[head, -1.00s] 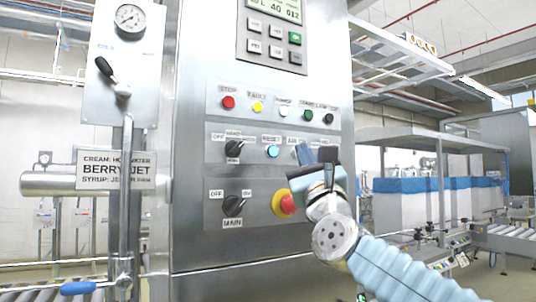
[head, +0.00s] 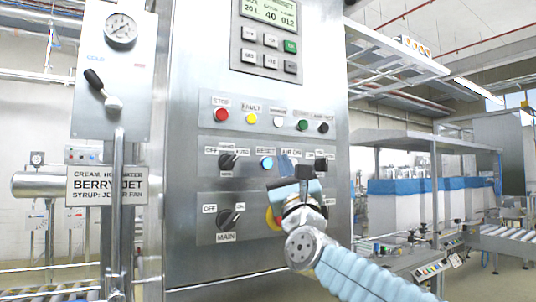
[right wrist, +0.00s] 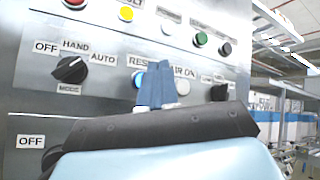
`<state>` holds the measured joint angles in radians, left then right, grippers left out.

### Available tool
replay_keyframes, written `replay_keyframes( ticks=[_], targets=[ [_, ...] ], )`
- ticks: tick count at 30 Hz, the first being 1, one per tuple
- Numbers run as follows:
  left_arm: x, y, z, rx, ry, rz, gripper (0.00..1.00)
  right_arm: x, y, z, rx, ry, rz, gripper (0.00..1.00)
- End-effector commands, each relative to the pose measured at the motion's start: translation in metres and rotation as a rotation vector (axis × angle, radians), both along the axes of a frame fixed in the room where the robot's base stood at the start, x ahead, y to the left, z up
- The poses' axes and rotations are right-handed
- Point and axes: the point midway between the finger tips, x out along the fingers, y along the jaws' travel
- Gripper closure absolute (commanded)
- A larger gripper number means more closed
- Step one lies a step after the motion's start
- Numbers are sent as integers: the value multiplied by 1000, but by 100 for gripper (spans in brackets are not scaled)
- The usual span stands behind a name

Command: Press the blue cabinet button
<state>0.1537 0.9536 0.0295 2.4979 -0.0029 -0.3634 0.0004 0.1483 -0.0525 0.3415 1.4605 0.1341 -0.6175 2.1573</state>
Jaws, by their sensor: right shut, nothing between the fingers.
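The blue button (head: 266,162) sits in the middle row of the steel cabinet panel, under a RESET label, between a black HAND/AUTO knob and the AIR ON label. In the right wrist view the blue button (right wrist: 141,79) is partly hidden behind my fingers. My right gripper (head: 286,164) is shut and empty, with its blue fingertips just right of the blue button in the head view. In the right wrist view its fingertips (right wrist: 153,72) overlap the button's right side. I cannot tell whether they touch the panel. My left gripper is not in view.
Red (head: 221,114), yellow, white, green and black buttons line the row above. A black HAND/AUTO knob (head: 228,161) is left of the blue button. A red-and-yellow emergency stop (head: 272,218) below is mostly hidden by my right gripper. A pipe and lever (head: 104,90) stand at left.

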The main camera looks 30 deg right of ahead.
Motion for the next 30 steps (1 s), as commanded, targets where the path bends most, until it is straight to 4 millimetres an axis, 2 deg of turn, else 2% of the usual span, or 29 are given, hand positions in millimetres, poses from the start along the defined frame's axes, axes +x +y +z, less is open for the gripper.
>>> replay_keyframes(
  ticks=[1, 10, 30],
  targets=[
    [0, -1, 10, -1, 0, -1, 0, 7, 1, 4, 0, 2, 0, 100],
    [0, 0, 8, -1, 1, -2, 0, 31, 2, 0, 1, 0, 1, 100],
    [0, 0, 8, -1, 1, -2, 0, 33, 2, 0, -1, -1, -1, 100]
  ],
)
